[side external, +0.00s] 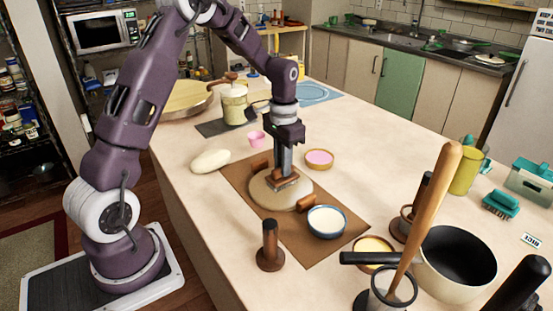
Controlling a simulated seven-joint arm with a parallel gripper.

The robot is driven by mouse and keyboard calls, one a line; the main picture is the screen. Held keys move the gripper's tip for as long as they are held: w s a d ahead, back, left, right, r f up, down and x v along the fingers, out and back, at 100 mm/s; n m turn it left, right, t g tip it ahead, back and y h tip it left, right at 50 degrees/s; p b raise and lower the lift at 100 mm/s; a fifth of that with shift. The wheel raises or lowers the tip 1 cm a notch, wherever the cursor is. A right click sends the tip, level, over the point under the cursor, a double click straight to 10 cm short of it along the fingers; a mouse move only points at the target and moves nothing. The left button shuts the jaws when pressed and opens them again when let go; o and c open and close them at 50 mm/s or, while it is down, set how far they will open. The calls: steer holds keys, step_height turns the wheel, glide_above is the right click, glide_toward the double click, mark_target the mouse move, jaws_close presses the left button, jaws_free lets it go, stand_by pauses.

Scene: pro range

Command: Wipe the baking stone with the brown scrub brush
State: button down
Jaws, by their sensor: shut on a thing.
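The baking stone (268,200) is a round, flat, beige disc lying on a brown mat (315,251) on the counter. My gripper (284,172) points straight down over the stone and is shut on the brown scrub brush (284,181). The brush is at the stone's surface, a little right of its middle. I cannot tell for sure whether its bristles touch the stone, and the fingers hide part of it.
A blue bowl of white stuff (327,222) and a short brown roll (302,203) sit close at the right. A pink-filled bowl (319,158) stands behind, pale dough (210,161) at left. A brown upright tool (269,246) and a black pot (456,266) stand in front.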

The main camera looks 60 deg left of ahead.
steer(key=shift+w+d, duration=0.15)
steer(key=shift+d, duration=2.6)
steer(key=shift+s+a, duration=0.15)
steer(key=shift+a, duration=2.45)
steer(key=shift+s+a, duration=0.15)
steer(key=shift+a, duration=2.4)
steer(key=shift+a+r, duration=0.1)
steer(key=shift+a, duration=0.1)
step_height(320, 180, up, 8)
